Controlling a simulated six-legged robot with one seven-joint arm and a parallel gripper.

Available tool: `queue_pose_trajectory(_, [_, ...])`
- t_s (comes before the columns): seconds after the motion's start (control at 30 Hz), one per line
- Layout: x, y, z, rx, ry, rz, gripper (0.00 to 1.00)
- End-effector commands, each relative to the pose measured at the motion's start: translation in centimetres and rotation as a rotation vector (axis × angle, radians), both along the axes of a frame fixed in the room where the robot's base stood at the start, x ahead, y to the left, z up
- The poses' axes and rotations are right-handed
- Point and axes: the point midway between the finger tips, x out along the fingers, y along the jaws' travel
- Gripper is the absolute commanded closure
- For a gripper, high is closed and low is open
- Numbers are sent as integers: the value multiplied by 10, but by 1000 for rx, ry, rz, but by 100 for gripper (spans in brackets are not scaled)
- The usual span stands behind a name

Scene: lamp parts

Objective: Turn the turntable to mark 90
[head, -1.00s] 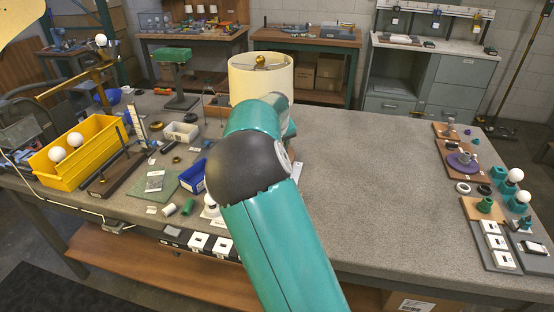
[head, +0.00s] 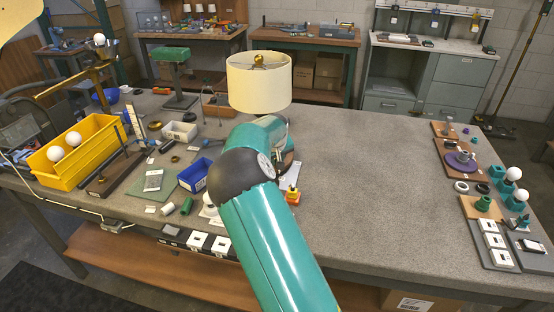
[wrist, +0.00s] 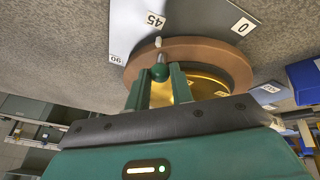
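The turntable (wrist: 232,62) shows in the wrist view as a round brown disc with a gold centre part. A small green knob (wrist: 160,73) stands near its rim. A white pointer (wrist: 158,42) at the rim lies close to the 45 mark (wrist: 155,20). The 90 mark (wrist: 116,59) is to the left, the 0 mark (wrist: 242,27) to the right. The fingers of my gripper (wrist: 161,82) stand on both sides of the knob and appear shut on it. In the head view my arm hides the gripper and most of the turntable.
A lamp shade (head: 259,88) with a brass finial stands behind my arm. A blue bin (head: 194,175) and a yellow bin (head: 88,150) with white bulbs are to the left. An orange-yellow item (head: 292,196) is beside my arm. The tabletop to the right is largely clear.

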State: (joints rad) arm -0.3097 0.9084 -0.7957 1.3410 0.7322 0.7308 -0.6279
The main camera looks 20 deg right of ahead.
Motion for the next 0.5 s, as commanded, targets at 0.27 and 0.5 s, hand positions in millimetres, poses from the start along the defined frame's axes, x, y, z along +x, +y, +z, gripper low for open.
queue_pose_trajectory(0.27, [0,0,1,0,0,0,100])
queue_pose_trajectory(0.5, [0,-3,1,0,0,18,100])
